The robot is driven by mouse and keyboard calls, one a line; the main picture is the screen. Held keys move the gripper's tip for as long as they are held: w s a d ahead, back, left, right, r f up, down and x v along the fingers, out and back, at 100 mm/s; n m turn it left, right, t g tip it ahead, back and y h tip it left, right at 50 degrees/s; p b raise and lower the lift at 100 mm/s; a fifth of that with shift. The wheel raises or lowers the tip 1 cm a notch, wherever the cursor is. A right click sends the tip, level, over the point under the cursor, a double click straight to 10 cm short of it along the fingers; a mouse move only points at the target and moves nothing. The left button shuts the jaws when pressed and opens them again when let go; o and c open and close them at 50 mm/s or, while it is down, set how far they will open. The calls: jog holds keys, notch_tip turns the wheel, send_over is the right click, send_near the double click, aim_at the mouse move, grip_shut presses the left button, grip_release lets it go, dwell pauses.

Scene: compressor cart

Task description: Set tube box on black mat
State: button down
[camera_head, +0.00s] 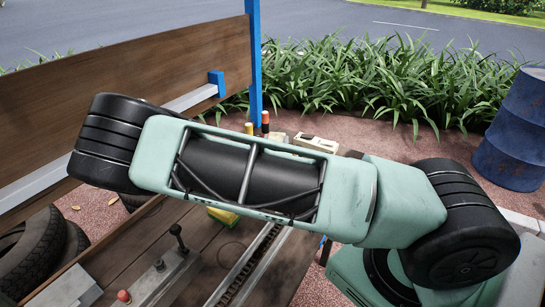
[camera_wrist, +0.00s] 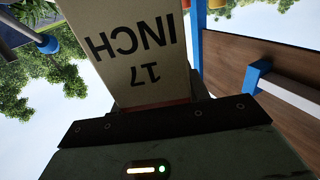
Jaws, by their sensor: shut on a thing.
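The tube box (camera_wrist: 140,55) is a tan cardboard box with "17 INCH" printed on it, seen upside down in the wrist view. My gripper (camera_wrist: 155,103) is shut on it, with the box between the dark fingers. In the head view my green and black arm crosses the middle of the picture and hides the gripper and the box. I cannot make out the black mat in either view.
A wooden cart bed (camera_head: 135,254) holds a metal rail (camera_head: 240,272), a black-knobbed lever (camera_head: 178,240) and a yellow item (camera_head: 223,215). A wooden side panel (camera_head: 130,75) with a blue post (camera_head: 254,60) rises behind. Tyres (camera_head: 35,255) are left; a blue drum (camera_head: 515,130) is right.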

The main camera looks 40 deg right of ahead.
jog(key=shift+f, duration=2.3)
jog(key=shift+f, duration=0.1)
jog(key=c, duration=0.7)
grip_release()
jog(key=b+v, duration=0.1)
jog(key=v, duration=0.6)
jog(key=shift+s+a+b, duration=0.2)
jog(key=shift+s+b, duration=0.05)
jog(key=shift+b, duration=0.1)
